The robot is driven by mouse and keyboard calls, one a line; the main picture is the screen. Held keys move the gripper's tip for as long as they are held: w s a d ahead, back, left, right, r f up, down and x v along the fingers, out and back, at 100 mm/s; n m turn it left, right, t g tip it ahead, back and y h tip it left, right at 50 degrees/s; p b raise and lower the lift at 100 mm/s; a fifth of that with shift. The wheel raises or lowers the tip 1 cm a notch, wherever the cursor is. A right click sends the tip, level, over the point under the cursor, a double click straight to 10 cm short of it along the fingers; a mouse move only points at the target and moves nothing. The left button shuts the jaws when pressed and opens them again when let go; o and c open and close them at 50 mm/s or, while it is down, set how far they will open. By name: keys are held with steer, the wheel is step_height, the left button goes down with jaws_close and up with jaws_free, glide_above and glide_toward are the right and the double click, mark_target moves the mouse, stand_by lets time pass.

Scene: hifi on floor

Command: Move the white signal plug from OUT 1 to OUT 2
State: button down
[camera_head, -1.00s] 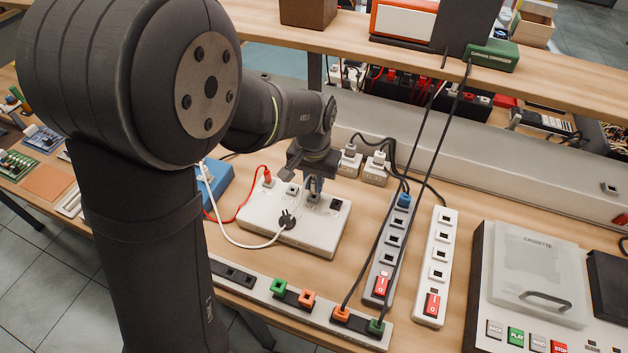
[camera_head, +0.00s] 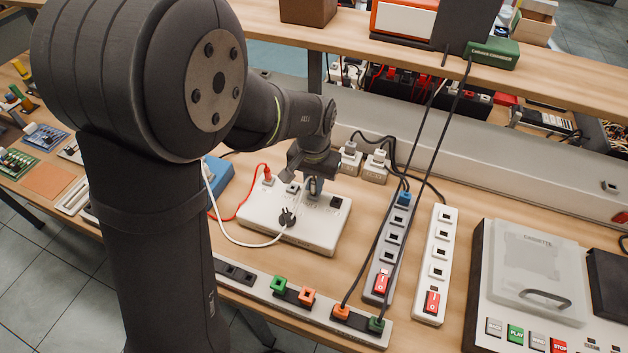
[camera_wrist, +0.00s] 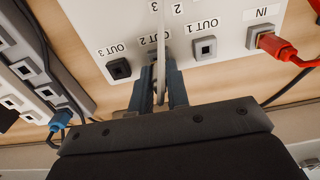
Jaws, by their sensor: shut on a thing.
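The white signal box (camera_head: 262,211) lies on the bench; its labelled edge also shows in the wrist view (camera_wrist: 226,15). My gripper (camera_wrist: 158,76) is at OUT 2, shut on the white signal plug (camera_wrist: 161,84), which shows as a thin white strip between the fingers. In the head view my gripper (camera_head: 313,188) points down at the box's back edge. The white cable (camera_head: 237,240) loops across the box. The OUT 1 socket (camera_wrist: 205,48) is empty. The fingers hide the OUT 2 socket, so I cannot tell whether the plug is seated.
A red plug (camera_wrist: 277,47) sits in IN. The black OUT 3 socket (camera_wrist: 119,68) is close beside my fingers. Two power strips, one grey (camera_head: 387,258) and one white (camera_head: 434,271), stand to the right. Grey adapters (camera_head: 375,168) lie behind the box.

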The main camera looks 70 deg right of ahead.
steer(key=shift+f, duration=0.45)
stand_by(2.0)
steer(key=c, duration=1.3)
jaws_free()
step_height(320, 180, up, 22)
steer(key=shift+r, duration=0.2)
step_height(320, 180, down, 7)
stand_by(0.6)
steer(key=shift+r, duration=0.1)
